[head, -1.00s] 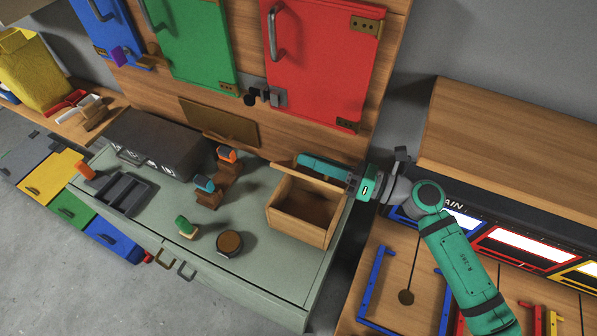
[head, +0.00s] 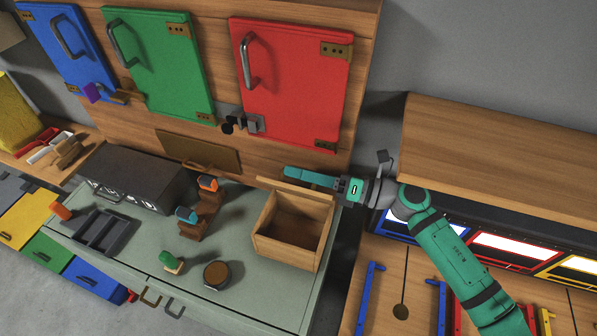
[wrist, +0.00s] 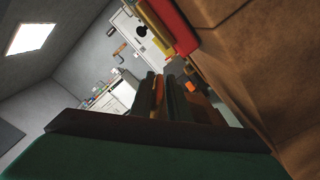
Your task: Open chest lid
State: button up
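The wooden chest (head: 284,250) stands at the right end of the green worktop in the head view. Its top is open and the empty-looking inside shows. A thin wooden strip, apparently the lid seen nearly edge-on (head: 292,189), runs along its back edge. My gripper (head: 296,174) reaches in from the right, with its teal fingers lying just above and behind that strip. I cannot tell whether they touch it.
The worktop (head: 235,292) also holds a dark ridged box (head: 128,180), a black tray (head: 103,232), a round brown-topped pot (head: 217,275) and small coloured pieces. Red (head: 292,85), green (head: 160,65) and blue (head: 68,45) doors hang on the panel behind. A wooden cabinet (head: 490,165) stands at right.

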jog(key=shift+o, duration=0.9)
jog(key=v, duration=1.1)
